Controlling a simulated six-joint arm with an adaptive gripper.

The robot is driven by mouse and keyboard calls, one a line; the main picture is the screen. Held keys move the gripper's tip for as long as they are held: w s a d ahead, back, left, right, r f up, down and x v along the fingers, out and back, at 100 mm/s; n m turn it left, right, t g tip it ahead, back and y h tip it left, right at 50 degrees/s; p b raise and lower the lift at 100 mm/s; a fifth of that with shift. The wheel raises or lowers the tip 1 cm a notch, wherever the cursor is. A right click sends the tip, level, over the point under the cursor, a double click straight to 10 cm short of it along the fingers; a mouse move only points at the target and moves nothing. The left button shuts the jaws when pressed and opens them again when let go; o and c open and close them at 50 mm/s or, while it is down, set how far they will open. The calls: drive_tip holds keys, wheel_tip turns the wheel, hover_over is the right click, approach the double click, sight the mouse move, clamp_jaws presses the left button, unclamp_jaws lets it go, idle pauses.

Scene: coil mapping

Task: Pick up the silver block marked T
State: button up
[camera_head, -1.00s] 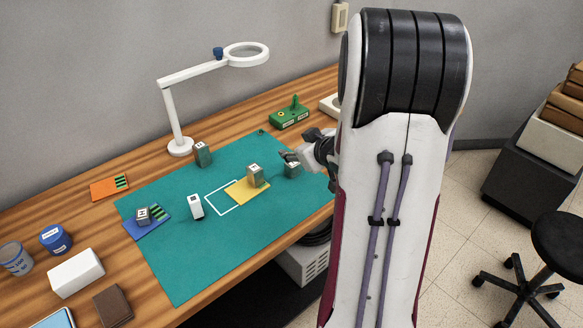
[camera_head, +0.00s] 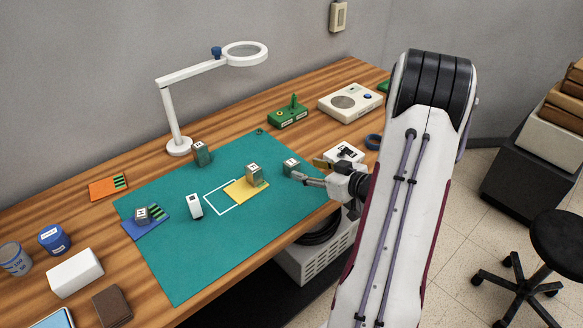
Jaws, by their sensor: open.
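Several small blocks with marked tops stand on the teal mat (camera_head: 215,262); the marks are too small to read, so I cannot tell which one is T. A silver-grey block (camera_head: 291,167) stands near the mat's right edge. Another grey block (camera_head: 254,174) stands on the yellow card, and a third (camera_head: 141,215) on the blue card. A tall grey-green block (camera_head: 202,154) stands at the back, and a white upright one (camera_head: 194,206) left of centre. My gripper (camera_head: 307,170) is open and empty, just right of the silver-grey block, its fingers pointing left.
A lamp (camera_head: 175,118) with a ring head rises behind the mat. A green device (camera_head: 288,112), a white speaker box (camera_head: 350,102) and a small white box (camera_head: 344,153) are on the wooden table. Cans and boxes lie at the left. The mat's front is clear.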

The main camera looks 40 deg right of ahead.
sight(295, 165)
drive_tip(key=shift+x, duration=1.3)
drive_tip(key=shift+w, duration=0.15)
drive_tip(key=shift+x, duration=2.45)
drive_tip(key=shift+a+r, duration=0.1)
drive_tip(key=shift+r, duration=0.05)
drive_tip(key=c, duration=1.3)
